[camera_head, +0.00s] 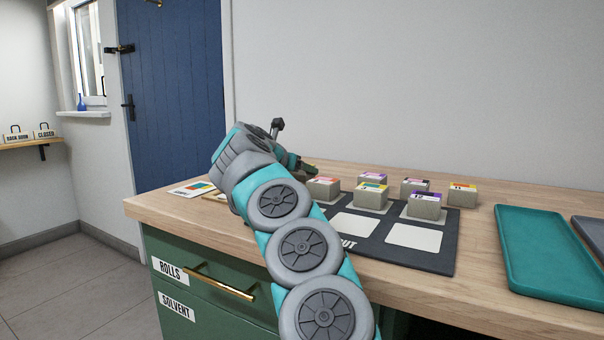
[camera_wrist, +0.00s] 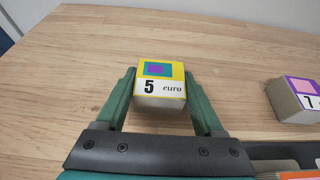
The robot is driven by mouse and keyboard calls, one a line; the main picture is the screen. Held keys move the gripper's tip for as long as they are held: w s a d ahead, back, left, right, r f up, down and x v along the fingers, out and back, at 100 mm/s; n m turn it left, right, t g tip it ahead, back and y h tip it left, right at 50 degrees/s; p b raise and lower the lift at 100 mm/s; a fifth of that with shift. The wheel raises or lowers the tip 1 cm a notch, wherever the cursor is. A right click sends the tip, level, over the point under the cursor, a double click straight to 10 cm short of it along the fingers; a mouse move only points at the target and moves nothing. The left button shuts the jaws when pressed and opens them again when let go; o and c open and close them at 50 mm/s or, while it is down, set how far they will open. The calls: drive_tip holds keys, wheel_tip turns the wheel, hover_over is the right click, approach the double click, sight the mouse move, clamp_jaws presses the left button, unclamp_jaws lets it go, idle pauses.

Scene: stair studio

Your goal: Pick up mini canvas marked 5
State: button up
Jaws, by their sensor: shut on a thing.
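The mini canvas marked 5 (camera_wrist: 160,88) is a small block with a yellow, teal and purple top and the words "5 euro". In the wrist view it sits between the fingers of my gripper (camera_wrist: 162,100), which is shut on it. The wood worktop shows around and beyond it; I cannot tell whether the block touches the wood. In the head view my gripper (camera_head: 300,165) is at the back of the worktop, left of the other blocks, and the held block is mostly hidden there.
Several similar blocks stand on a dark mat (camera_head: 437,262) with pale squares. One block with a purple edge (camera_wrist: 297,98) is to the right of my gripper. A teal tray (camera_head: 548,255) lies at the right. Cards (camera_head: 192,188) lie at the left. Bare wood lies beyond the held block.

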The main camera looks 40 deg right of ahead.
drive_tip(key=c, duration=0.6)
drive_tip(key=shift+o, duration=0.2)
drive_tip(key=shift+r, duration=0.15)
